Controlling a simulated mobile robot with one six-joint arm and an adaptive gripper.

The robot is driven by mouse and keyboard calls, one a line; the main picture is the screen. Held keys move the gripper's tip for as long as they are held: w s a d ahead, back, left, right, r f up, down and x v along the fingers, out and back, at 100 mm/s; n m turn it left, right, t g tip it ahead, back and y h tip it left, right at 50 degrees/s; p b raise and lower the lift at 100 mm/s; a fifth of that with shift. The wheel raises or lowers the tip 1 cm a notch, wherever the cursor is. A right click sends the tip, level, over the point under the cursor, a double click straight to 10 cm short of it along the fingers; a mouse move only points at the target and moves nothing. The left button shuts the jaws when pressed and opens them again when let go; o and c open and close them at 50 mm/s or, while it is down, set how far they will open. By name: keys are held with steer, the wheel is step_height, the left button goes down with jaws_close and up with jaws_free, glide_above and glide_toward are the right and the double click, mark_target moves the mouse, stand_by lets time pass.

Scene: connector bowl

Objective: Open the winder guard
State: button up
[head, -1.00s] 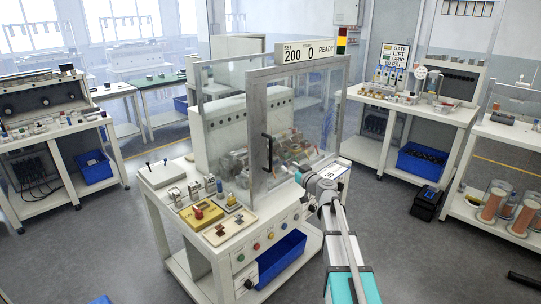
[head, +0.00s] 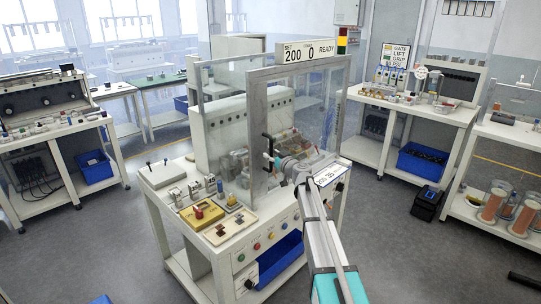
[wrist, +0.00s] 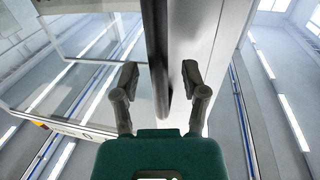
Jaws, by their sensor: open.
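The winder guard is a clear panel in a grey frame (head: 258,110) on the front of the winder bench. It appears closed. Its black upright bar handle (head: 266,147) is on the left stile. In the wrist view the handle (wrist: 156,50) runs down from the top edge beside the pale stile (wrist: 190,35). My gripper (head: 276,160) is at the handle's lower part. In the wrist view my gripper (wrist: 160,78) is open, with one finger on each side of the handle. Contact is not visible. Part of the guard is hidden behind my arm.
A counter sign (head: 305,51) reading 200, 0, READY and a signal light (head: 342,40) stand above the guard. Small parts and a yellow box (head: 203,212) lie on the bench's left part. Open floor (head: 400,250) lies to the right.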

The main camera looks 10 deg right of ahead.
steer(key=shift+w+a, duration=0.1)
steer(key=shift+w, duration=0.25)
jaws_close()
